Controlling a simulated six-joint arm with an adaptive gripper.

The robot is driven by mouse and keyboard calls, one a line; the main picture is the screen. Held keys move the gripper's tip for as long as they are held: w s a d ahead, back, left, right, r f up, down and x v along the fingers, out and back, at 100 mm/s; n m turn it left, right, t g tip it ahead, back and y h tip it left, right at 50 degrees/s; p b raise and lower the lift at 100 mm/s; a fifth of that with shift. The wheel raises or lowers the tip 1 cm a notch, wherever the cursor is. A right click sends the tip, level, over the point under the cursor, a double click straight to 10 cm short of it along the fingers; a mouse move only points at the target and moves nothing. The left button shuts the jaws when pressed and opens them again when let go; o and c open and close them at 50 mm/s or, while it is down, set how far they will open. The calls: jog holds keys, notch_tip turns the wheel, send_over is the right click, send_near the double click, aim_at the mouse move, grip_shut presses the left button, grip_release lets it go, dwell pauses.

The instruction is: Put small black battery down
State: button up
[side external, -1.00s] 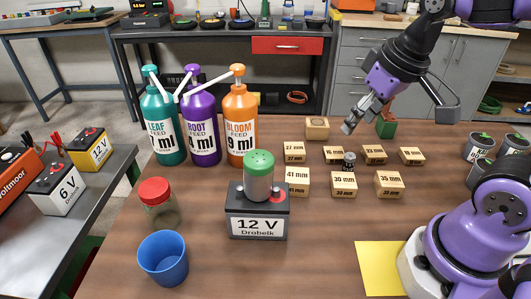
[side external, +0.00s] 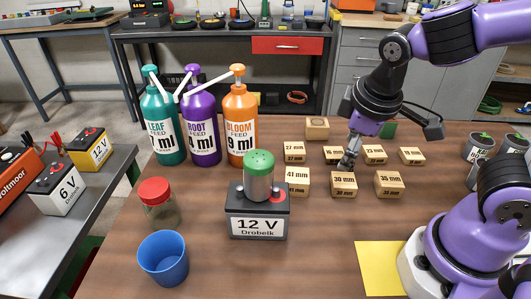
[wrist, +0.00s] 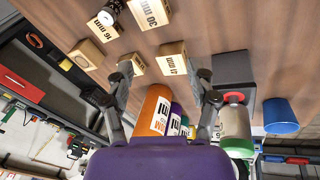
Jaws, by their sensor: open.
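The dark grey 12 V battery (side external: 257,222) stands upright on the brown table, with a green-topped shaker (side external: 259,172) on it. The battery's dark body also shows in the wrist view (wrist: 234,70). A small black-and-white cylinder (wrist: 113,7) shows at the top edge of the wrist view, by the numbered wooden blocks; I cannot tell whether it is a battery. My gripper (side external: 346,166) hides it in the side view, low over the blocks, right of the 12 V battery. In the wrist view my gripper (wrist: 163,76) is open, with nothing seen held.
Wooden blocks, among them the 30 mm block (side external: 343,184) and 41 mm block (side external: 298,181), stand close around my gripper. Pump bottles (side external: 202,130) stand behind left. A red-lidded jar (side external: 158,204) and a blue cup (side external: 163,258) are front left. The front middle table is clear.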

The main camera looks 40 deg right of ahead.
aim_at(339, 180)
jog(key=f+n+h, duration=0.2)
jog(key=n, duration=0.1)
jog(key=f+n+g+h, duration=0.1)
jog(key=f+n+h, duration=0.1)
jog(key=n, duration=0.2)
jog(key=f+n+h, duration=0.2)
jog(key=n+h, duration=0.1)
jog(key=shift+w+a+f+n, duration=0.1)
jog(key=shift+w+f+n, duration=0.25)
jog(key=shift+f+n, duration=0.05)
jog(key=shift+f+n+h, duration=0.15)
jog(key=shift+n+h, duration=0.65)
jog(key=shift+n, duration=0.4)
jog(key=n, duration=0.1)
jog(key=n+t+h, duration=0.2)
jog(key=n, duration=0.1)
jog(key=shift+w+a, duration=0.2)
jog(key=shift+a, duration=0.05)
jog(key=shift+h, duration=0.3)
jog(key=x, duration=0.4)
jog(key=shift+w+d+f, duration=0.1)
jog(key=shift+d+f, duration=0.05)
jog(key=shift+d, duration=0.1)
jog(key=shift+x, duration=2.8)
jog(key=shift+f, duration=0.2)
grip_shut()
